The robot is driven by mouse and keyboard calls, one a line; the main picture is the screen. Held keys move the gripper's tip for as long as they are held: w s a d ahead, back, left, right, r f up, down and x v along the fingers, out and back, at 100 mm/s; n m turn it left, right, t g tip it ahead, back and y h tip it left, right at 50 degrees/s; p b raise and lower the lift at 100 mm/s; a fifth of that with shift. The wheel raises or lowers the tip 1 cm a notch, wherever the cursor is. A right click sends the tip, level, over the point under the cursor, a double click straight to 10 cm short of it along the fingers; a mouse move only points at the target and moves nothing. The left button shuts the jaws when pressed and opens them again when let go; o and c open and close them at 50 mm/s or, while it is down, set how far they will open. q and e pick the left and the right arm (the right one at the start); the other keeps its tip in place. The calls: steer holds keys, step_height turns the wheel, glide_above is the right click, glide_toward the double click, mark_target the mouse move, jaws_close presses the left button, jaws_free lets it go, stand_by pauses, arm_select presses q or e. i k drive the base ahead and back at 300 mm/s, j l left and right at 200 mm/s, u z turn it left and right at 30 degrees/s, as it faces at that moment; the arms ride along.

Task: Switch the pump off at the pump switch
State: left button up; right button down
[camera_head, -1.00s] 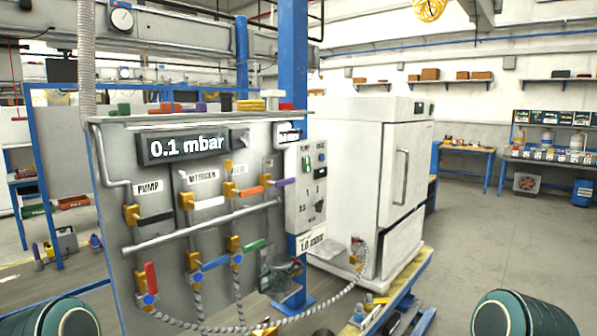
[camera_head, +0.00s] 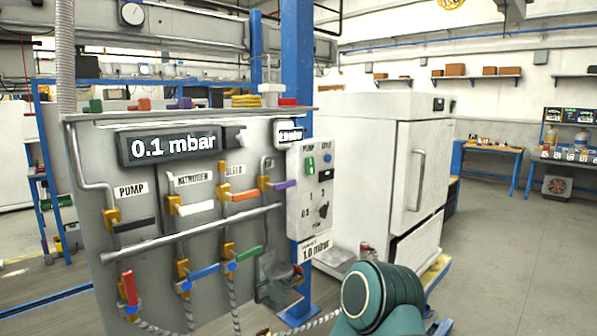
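The pump switch (camera_head: 310,165) is a green piece under the label "PUMP" at the upper left of a pale control box (camera_head: 314,205). Its exact position, on or off, is too small to tell. The box hangs at the right end of the grey valve panel (camera_head: 200,255), in front of a blue column. Beside the switch are a "CYCLE" control and, lower down, a dark selector knob (camera_head: 323,211). A dark green rounded link of my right arm shows at the lower right, below and apart from the box. Neither gripper is in view.
The panel carries several coloured valve handles, including the black pump handle (camera_head: 134,225), and a display (camera_head: 172,146) reading 0.1 mbar. A white oven-like cabinet (camera_head: 385,180) stands right of the box. Hoses hang below the panel. The floor (camera_head: 490,260) at right is clear.

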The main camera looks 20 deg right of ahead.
mark_target(310, 162)
steer(key=i+l+u, duration=0.2)
steer(key=l, duration=0.35)
steer(key=l+u, duration=0.15)
steer(key=l, duration=0.4)
steer(key=l+u, duration=0.2)
steer(key=l, duration=0.4)
steer(key=i+l, duration=0.1)
steer(key=l, duration=1)
steer(key=i+l, duration=0.1)
steer(key=l, duration=1)
steer(key=i+l+u, duration=0.1)
steer(key=l, duration=1)
